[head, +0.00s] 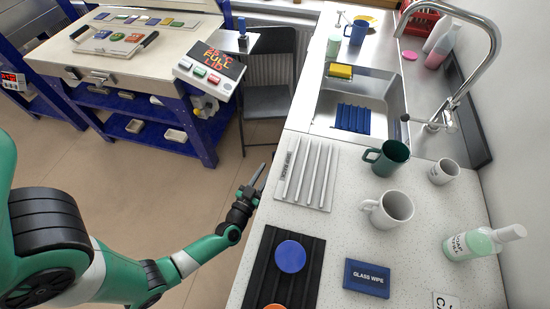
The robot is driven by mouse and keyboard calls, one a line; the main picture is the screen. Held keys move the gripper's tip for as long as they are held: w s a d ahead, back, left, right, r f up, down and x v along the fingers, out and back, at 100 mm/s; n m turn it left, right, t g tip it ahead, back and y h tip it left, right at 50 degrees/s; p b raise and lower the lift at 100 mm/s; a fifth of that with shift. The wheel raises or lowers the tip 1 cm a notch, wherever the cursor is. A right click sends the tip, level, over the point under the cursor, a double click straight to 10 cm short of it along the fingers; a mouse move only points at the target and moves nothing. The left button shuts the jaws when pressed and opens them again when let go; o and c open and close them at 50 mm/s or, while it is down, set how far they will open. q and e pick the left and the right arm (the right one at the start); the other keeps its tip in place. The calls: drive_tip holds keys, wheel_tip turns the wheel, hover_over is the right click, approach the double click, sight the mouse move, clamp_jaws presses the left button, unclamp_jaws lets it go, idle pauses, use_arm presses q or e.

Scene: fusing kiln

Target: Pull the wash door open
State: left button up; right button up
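No door face can be made out in the head view; the front of the wash counter (330,222) drops away below its left edge, out of sight from above. The sink (385,95) is set into the far part of this counter. My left gripper (263,174) is beside the counter's left edge, near the white ribbed rack. Its slim grey fingers point up the picture and appear empty. Their gap is too small to judge, and I cannot tell whether they touch anything. My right gripper is not in view.
On the counter are the ribbed rack (306,172), a green mug (387,158), white mugs, a soap bottle (470,243), a blue glass wipe box (366,278) and a black mat with discs. A folding chair (268,100) and the kiln (140,55) stand behind. Open floor lies left of the counter.

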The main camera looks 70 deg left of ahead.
use_arm(q)
drive_tip(key=b+x, duration=0.1)
drive_tip(key=x, duration=0.5)
drive_tip(key=shift+w+a+b, duration=0.25)
drive_tip(key=shift+w+b, duration=0.05)
drive_tip(key=shift+c, duration=0.2)
clamp_jaws()
idle(0.8)
